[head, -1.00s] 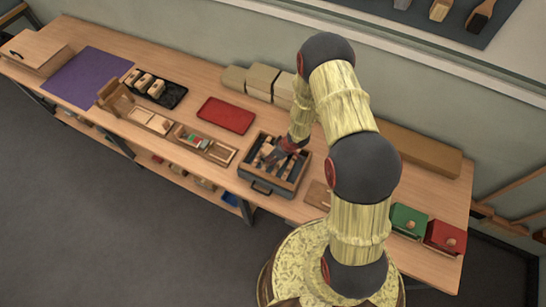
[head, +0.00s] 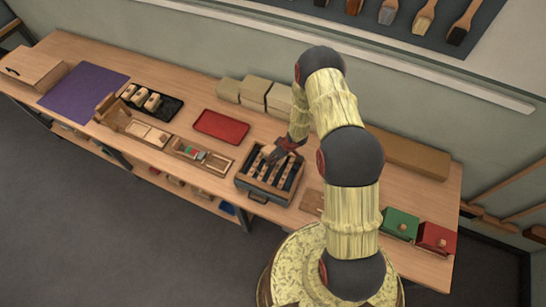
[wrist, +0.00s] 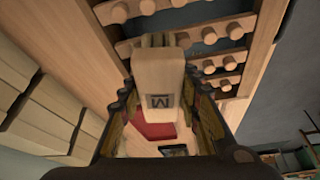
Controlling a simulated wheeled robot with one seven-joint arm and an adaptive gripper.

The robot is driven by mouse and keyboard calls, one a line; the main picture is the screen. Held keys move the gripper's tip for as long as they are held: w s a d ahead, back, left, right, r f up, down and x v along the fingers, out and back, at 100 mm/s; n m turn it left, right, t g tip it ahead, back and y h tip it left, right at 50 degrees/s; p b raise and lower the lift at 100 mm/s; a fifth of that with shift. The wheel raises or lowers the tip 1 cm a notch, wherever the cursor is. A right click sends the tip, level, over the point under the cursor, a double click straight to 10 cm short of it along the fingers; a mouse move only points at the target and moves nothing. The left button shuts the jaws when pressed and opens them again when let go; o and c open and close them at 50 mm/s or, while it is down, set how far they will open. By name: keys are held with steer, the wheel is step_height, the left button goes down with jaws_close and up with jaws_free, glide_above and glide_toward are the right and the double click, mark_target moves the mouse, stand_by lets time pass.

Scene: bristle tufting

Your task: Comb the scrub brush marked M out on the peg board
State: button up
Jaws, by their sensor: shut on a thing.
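My gripper (head: 280,152) is over the back part of the peg board (head: 241,183), a dark-framed tray with rows of light pegs. In the wrist view, my gripper (wrist: 165,112) is shut on the scrub brush (wrist: 158,80), a pale wooden block with a dark M mark facing the camera. Its bristles (wrist: 155,40) point toward the peg rows (wrist: 215,32). I cannot tell whether they touch the pegs. In the head view, the brush is mostly hidden by my gripper.
A red tray (head: 221,125) lies left of the peg board, and a black tray (head: 170,110) with several blocks is further left. Tan boxes (head: 255,94) stand behind. Green (head: 400,224) and red (head: 437,238) boxes stand at the right. A purple mat (head: 83,92) lies far left.

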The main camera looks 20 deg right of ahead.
steer(key=shift+w+d, duration=0.1)
steer(key=shift+w, duration=0.05)
steer(key=shift+s+a+f, duration=0.1)
steer(key=shift+s+a, duration=0.1)
steer(key=s+a+b, duration=0.4)
steer(key=s+a, duration=0.1)
steer(key=shift+s, duration=0.15)
steer(key=shift+w+d+r+p, duration=0.2)
steer(key=shift+w+d+p, duration=0.9)
steer(key=shift+w, duration=0.1)
steer(key=shift+w+d+f+p, duration=0.15)
steer(key=shift+w+d+p, duration=1.35)
steer(key=shift+w+d, duration=0.1)
steer(key=shift+s+a+f+b, duration=0.1)
steer(key=shift+s+a+b, duration=0.4)
steer(key=shift+a+b, duration=0.05)
steer(key=shift+s+a+b, duration=0.65)
steer(key=shift+s+a, duration=0.25)
steer(key=shift+s, duration=0.05)
steer(key=shift+s+a+b, duration=1.1)
steer(key=shift+s+a, duration=0.3)
steer(key=shift+w+d+p, duration=1.15)
steer(key=shift+d, duration=0.05)
steer(key=shift+w+d+p, duration=1.4)
steer(key=shift+w+d, duration=0.25)
